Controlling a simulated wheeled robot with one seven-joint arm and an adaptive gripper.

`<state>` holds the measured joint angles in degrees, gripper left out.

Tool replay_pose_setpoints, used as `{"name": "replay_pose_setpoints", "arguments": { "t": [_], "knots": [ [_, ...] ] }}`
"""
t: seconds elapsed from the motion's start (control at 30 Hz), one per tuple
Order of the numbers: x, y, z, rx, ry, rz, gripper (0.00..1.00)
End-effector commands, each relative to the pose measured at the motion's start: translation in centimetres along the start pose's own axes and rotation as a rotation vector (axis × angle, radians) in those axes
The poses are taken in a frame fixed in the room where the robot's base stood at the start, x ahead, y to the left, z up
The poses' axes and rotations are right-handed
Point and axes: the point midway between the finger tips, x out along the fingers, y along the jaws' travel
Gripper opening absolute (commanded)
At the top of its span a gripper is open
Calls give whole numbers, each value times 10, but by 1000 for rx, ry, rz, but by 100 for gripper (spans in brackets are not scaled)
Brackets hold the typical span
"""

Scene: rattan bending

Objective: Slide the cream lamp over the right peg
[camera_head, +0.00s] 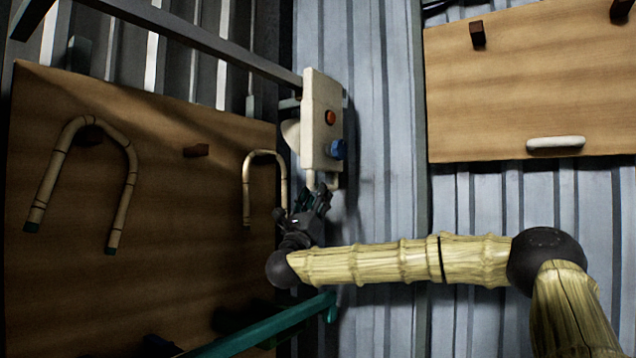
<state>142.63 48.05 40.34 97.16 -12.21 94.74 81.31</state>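A cream box-like body (322,125) with an orange knob and a blue knob stands upright at the centre. A rounded cream part juts from its left side; I cannot tell if this is the cream lamp. My gripper (318,197) is just below the box, its dark fingers near thin cream pieces under it. I cannot tell whether they touch or whether the fingers are closed. Dark pegs stick out of the boards: one bare peg (196,151) on the left board, and two on the right board, a left one (478,34) and a right one (622,9) cut by the frame edge.
Bent rattan hoops hang on the left board (170,250), a large one (127,190) and a smaller one (246,188). A white rounded bar (556,143) is at the right board's (545,70) lower edge. A grey beam (210,42) and a green rail (265,330) flank my gripper.

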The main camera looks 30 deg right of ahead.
Motion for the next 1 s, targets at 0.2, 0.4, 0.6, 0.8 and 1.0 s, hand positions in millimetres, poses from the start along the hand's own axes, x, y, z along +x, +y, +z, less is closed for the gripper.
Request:
{"name": "replay_pose_setpoints", "arguments": {
  "t": [0.2, 0.4, 0.6, 0.8, 1.0],
  "knots": [
    [27, -1, 2, 0, 0, -1, 41],
    [34, 1, 1, 2, 0, 1, 41],
    [34, 1, 1, 2, 0, 1, 41],
    [34, 1, 1, 2, 0, 1, 15],
    [34, 1, 1, 2, 0, 1, 0]
  ]
}}
